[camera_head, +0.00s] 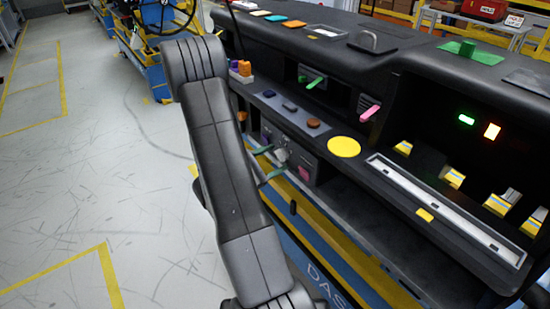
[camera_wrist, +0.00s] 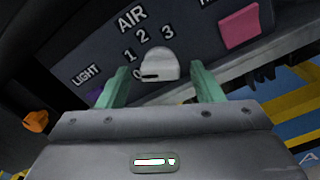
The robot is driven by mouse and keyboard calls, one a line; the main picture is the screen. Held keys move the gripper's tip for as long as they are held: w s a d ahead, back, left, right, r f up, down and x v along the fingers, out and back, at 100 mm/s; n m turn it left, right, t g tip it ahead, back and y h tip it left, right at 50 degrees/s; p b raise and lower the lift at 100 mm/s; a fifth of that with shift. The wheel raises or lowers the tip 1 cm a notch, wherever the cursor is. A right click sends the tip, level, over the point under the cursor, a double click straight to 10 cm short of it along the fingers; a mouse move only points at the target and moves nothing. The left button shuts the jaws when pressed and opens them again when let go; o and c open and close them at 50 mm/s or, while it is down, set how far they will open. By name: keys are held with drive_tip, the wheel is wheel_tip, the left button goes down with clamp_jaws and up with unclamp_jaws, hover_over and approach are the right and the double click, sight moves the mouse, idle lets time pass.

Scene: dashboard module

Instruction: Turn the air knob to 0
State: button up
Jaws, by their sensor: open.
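The air knob (camera_wrist: 159,62) is a pale grey knob on the dark panel under the word AIR, with 0, 1, 2 and 3 printed around it. A short dark mark shows on its lower left side, close to the 0; I cannot tell for sure which number the knob points to. My gripper (camera_wrist: 161,74) is open, with one green finger on each side of the knob and visible gaps between. In the head view the knob (camera_head: 281,155) shows between the green fingers of my gripper (camera_head: 268,162).
A pink square (camera_wrist: 239,29) sits right of the knob, and a purple control (camera_wrist: 95,92) by LIGHT at left. An orange knob (camera_wrist: 36,121) is farther left. A dashboard ledge (camera_head: 300,112) with several buttons juts out above the panel.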

drive_tip(key=shift+w+d, duration=0.25)
drive_tip(key=shift+d, duration=0.1)
drive_tip(key=c, duration=1)
drive_tip(key=n+p, duration=0.1)
drive_tip(key=n, duration=0.4)
drive_tip(key=o, duration=1)
